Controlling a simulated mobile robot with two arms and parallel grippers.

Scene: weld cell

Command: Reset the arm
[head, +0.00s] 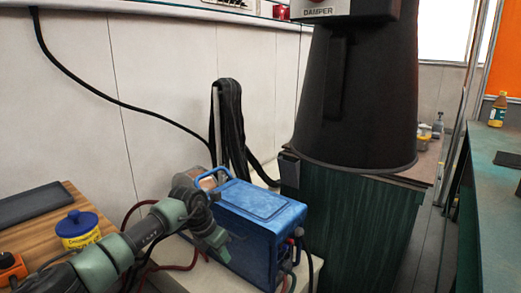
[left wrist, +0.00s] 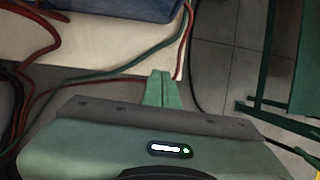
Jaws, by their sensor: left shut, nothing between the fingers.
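My left arm comes in from the lower left in the head view, bends near the blue welding unit (head: 262,215) and points down at its left front side. My left gripper (head: 222,252) is at the end of it, beside the unit's front corner. In the left wrist view the two green fingers of the left gripper (left wrist: 161,78) are together, with nothing between them. The unit's blue lower edge (left wrist: 150,8) shows at the top of that view, beyond the fingertips. Whether the gripper touches the unit cannot be told. My right gripper is in neither view.
Red and dark cables (left wrist: 38,50) run close by on the left. A wooden bench (head: 40,232) holds a yellow tin with a blue lid (head: 78,229). A black hood (head: 355,100) stands over a dark green cabinet (head: 360,230).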

